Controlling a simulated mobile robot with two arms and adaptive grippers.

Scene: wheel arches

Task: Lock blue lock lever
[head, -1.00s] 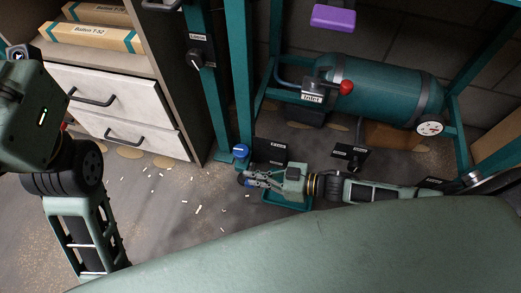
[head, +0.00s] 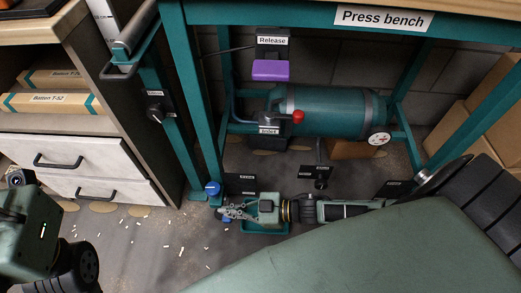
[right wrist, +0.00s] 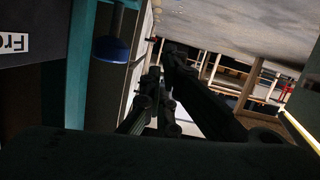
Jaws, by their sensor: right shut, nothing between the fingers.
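The blue knob (head: 212,187), the only blue lever-like part in view, sits at the foot of the teal bench post in the head view. It shows as a blue dome (right wrist: 110,49) at upper left in the right wrist view. My right gripper (head: 224,213) is low near the floor, pointing left, with its fingertips just below and right of the knob and a small gap visible. Its dark fingers (right wrist: 160,88) are shut and empty. My left arm is at the lower left of the head view; its fingers are out of the picture.
A teal tank (head: 330,112) with a red knob (head: 298,117) lies under the press bench. A purple release pad (head: 271,70) hangs above it. A drawer cabinet (head: 90,150) stands left. Small white scraps litter the open floor (head: 150,245).

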